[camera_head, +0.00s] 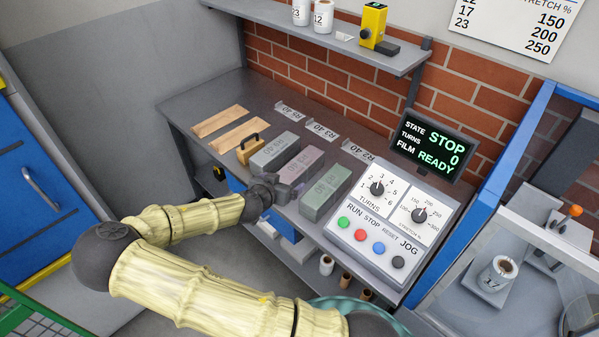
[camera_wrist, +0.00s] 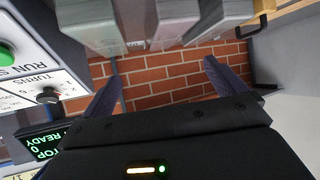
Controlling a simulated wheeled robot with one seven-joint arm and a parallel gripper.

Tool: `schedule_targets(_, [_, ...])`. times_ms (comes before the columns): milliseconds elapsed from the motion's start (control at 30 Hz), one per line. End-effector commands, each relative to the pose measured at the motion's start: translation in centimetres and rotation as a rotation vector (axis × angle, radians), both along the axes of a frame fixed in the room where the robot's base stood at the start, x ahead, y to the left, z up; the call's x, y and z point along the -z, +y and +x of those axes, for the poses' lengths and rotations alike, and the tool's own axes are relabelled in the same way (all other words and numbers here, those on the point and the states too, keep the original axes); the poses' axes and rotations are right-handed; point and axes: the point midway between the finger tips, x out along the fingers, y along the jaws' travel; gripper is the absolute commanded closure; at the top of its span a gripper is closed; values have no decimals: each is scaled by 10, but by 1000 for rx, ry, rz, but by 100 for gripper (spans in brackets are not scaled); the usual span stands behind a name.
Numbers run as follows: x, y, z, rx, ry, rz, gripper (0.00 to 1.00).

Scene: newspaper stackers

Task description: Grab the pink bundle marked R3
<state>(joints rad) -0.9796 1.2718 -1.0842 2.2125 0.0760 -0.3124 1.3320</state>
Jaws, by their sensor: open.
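The pink bundle (camera_head: 298,166) lies on the bench between a grey bundle (camera_head: 273,153) and a green bundle (camera_head: 325,192). Its top marking is too small to read surely. My gripper (camera_head: 292,187) is close to the near end of the pink bundle. In the wrist view the picture is turned over, and the pink bundle (camera_wrist: 172,22) shows at the top, between the green (camera_wrist: 97,35) and the grey bundle. My gripper's two fingers (camera_wrist: 163,75) are wide apart with nothing between them but the view of the brick wall.
A control panel (camera_head: 385,222) with buttons and dials stands right of the green bundle. Label plates (camera_head: 322,130) stand behind the bundles. A shelf (camera_head: 330,37) hangs above.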

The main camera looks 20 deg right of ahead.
Motion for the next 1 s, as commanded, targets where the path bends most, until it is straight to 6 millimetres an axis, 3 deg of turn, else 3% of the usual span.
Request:
schedule_targets(467, [-2, 1, 8, -12, -23, -9, 3])
schedule_targets(1000, [38, -54, 61, -12, -21, -12, 3])
